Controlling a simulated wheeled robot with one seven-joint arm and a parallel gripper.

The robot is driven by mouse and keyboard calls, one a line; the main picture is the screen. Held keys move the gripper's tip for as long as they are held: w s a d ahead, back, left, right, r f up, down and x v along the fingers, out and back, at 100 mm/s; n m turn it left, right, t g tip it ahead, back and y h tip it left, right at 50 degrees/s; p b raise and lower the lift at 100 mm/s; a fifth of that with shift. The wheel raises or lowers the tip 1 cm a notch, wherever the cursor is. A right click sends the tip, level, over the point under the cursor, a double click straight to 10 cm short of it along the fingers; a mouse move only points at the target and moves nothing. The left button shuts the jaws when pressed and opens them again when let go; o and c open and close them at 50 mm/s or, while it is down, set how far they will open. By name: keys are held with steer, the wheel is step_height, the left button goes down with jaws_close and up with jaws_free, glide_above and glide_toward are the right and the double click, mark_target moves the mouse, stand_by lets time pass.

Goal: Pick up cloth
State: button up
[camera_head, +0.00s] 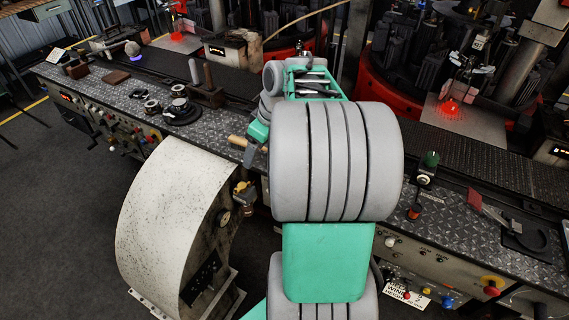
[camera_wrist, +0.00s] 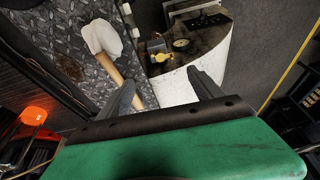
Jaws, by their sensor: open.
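A whitish rounded piece that looks like the cloth (camera_wrist: 102,37) lies on the metal bench top (camera_wrist: 65,35) in the wrist view. It sits at the end of a tan wooden handle (camera_wrist: 131,86); I cannot tell if they are joined. The handle also shows in the head view (camera_head: 238,141), where my arm hides the white piece. My gripper (camera_wrist: 160,80) is open, with its two dark fingers apart and nothing between them. The left finger appears close beside the handle's near end; I cannot tell if they touch.
A large white curved housing (camera_head: 165,220) stands in front of the bench, close under my gripper. Upright brown blocks (camera_head: 207,88) and round dark parts (camera_head: 180,112) stand left on the bench. A red-handled tool (camera_head: 475,199) lies at the right. Red rotary machines (camera_head: 400,95) stand behind.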

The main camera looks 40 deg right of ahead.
steer(key=shift+o, duration=0.6)
steer(key=shift+n+t+y, duration=0.3)
steer(key=shift+n, duration=0.4)
steer(key=s+d+f, duration=0.1)
steer(key=d, duration=0.3)
steer(key=s+d+f, duration=0.1)
steer(key=d, duration=0.3)
steer(key=d+f, duration=0.2)
steer(key=d, duration=0.1)
steer(key=shift+s+d, duration=0.4)
steer(key=p+x, duration=0.1)
steer(key=x, duration=0.6)
steer(key=shift+w+f+p, duration=0.15)
steer(key=shift+f+p, duration=0.15)
steer(key=shift+p, duration=0.1)
steer(key=shift+c, duration=0.4)
steer(key=c, duration=1.4)
steer(key=shift+d+b, duration=0.1)
steer(key=shift+b, duration=0.5)
steer(key=s+a+b, duration=0.1)
steer(key=s+a, duration=0.3)
steer(key=s+a+b, duration=0.1)
steer(key=s+a, duration=0.3)
steer(key=a, duration=0.1)
steer(key=s+a+b, duration=0.1)
steer(key=s+a, duration=0.3)
steer(key=shift+a+r, duration=0.15)
steer(key=shift+a, duration=0.2)
